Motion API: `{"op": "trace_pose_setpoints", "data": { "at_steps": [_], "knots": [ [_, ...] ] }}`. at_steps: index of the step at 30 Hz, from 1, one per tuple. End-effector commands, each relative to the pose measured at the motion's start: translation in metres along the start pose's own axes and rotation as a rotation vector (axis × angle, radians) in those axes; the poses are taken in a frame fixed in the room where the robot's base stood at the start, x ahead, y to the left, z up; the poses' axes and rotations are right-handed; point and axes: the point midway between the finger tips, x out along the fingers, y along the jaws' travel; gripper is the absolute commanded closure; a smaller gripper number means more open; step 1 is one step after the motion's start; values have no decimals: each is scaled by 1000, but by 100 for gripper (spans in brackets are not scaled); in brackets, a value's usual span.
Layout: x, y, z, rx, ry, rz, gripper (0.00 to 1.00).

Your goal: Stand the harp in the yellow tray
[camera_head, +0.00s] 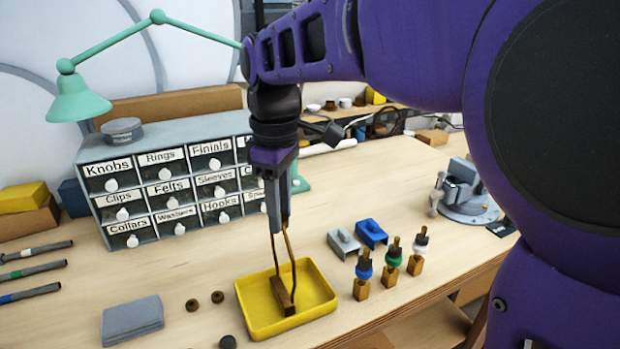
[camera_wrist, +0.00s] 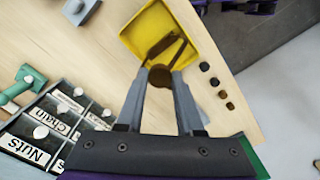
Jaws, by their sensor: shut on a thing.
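The harp (camera_head: 293,270) is a thin bronze-brown loop on a small brown block-like foot. It hangs nearly upright over the yellow tray (camera_head: 325,292), foot down. My gripper (camera_head: 279,222) is shut on the top of the harp. In the head view the foot appears inside the tray's walls; I cannot tell whether it touches the floor. In the wrist view, the harp (camera_wrist: 165,45) runs from between my gripper's (camera_wrist: 160,78) fingertips toward the tray (camera_wrist: 140,25).
Three socket pieces with coloured rings (camera_head: 391,262) stand right of the tray, with blue (camera_head: 371,233) and grey (camera_head: 343,242) clips behind. Small brown rings (camera_head: 217,297) and grey pads (camera_head: 132,319) lie left. A labelled drawer cabinet (camera_head: 172,190) stands behind.

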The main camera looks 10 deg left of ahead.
Motion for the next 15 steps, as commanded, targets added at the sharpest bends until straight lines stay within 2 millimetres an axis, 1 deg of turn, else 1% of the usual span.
{"op": "trace_pose_setpoints", "data": {
  "at_steps": [4,5,6,9,15],
  "knots": [
    [2,0,0,1,1,1,100],
    [2,0,0,1,0,0,59],
    [2,0,0,0,0,0,52],
    [2,0,0,0,0,0,34],
    [2,0,0,0,0,0,34]
  ]
}}
